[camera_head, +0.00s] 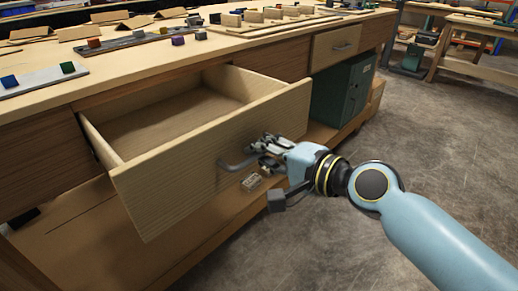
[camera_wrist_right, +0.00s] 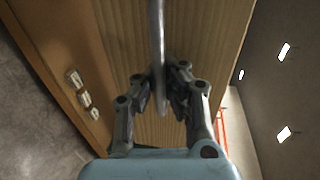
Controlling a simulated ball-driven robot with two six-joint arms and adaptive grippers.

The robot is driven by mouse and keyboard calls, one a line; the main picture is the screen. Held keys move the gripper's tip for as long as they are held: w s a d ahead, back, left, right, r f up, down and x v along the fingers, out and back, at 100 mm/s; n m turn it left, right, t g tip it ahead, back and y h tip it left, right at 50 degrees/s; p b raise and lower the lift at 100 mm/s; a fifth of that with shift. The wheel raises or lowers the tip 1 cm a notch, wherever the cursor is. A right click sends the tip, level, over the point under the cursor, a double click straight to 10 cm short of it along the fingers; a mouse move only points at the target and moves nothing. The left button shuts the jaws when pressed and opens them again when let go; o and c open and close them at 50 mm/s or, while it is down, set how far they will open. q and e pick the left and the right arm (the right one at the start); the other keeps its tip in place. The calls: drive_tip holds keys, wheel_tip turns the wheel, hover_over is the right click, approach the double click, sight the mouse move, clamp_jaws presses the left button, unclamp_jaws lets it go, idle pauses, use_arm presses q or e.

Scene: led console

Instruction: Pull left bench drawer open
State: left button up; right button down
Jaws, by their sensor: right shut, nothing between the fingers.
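The left bench drawer (camera_head: 205,160) stands pulled well out from the bench, and its inside is empty. Its metal bar handle (camera_head: 236,163) is on the front panel and also runs down the middle of the right wrist view (camera_wrist_right: 157,45). My right gripper (camera_head: 266,150) is at the right end of the handle, close to the drawer front. Its fingers (camera_wrist_right: 158,80) are shut with nothing held. In the wrist view the handle overlaps the fingertips; I cannot tell whether they touch it. My left gripper is not in view.
The bench top (camera_head: 150,68) carries small coloured blocks and wooden pieces. A second, shut drawer (camera_head: 336,46) is farther right, above a green cabinet (camera_head: 342,92). A lower shelf (camera_head: 85,225) runs under the drawer. The concrete floor (camera_head: 440,135) at the right is clear.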

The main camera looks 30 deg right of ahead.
drive_tip(key=c, duration=1.4)
unclamp_jaws()
drive_tip(key=v, duration=1.2)
drive_tip(key=w+d+f+g+h, duration=0.1)
drive_tip(key=d+f, duration=0.1)
drive_tip(key=f, duration=0.4)
drive_tip(key=w+d+f+h, duration=0.1)
drive_tip(key=d+f+h, duration=0.1)
drive_tip(key=f, duration=0.4)
drive_tip(key=s+d+f+n+g+h, duration=0.15)
drive_tip(key=s+f, duration=0.25)
drive_tip(key=f, duration=0.6)
drive_tip(key=s+d+f+n+g+h, duration=0.1)
drive_tip(key=s+d+f+g, duration=0.15)
drive_tip(key=f, duration=0.75)
drive_tip(key=s+f+n+g, duration=0.3)
drive_tip(key=s+f+n, duration=0.1)
drive_tip(key=s, duration=0.6)
drive_tip(key=s+a+f+n+g, duration=0.1)
drive_tip(key=s+f+n+g, duration=0.2)
drive_tip(key=s+f, duration=0.4)
drive_tip(key=s+a+f+n+g, duration=0.1)
drive_tip(key=s+f+n+g, duration=0.2)
drive_tip(key=s, duration=1)
wheel_tip(320, 180, down, 3)
drive_tip(key=shift+s+f+n+h, duration=0.15)
drive_tip(key=shift+n+h, duration=0.2)
drive_tip(key=shift+n, duration=0.6)
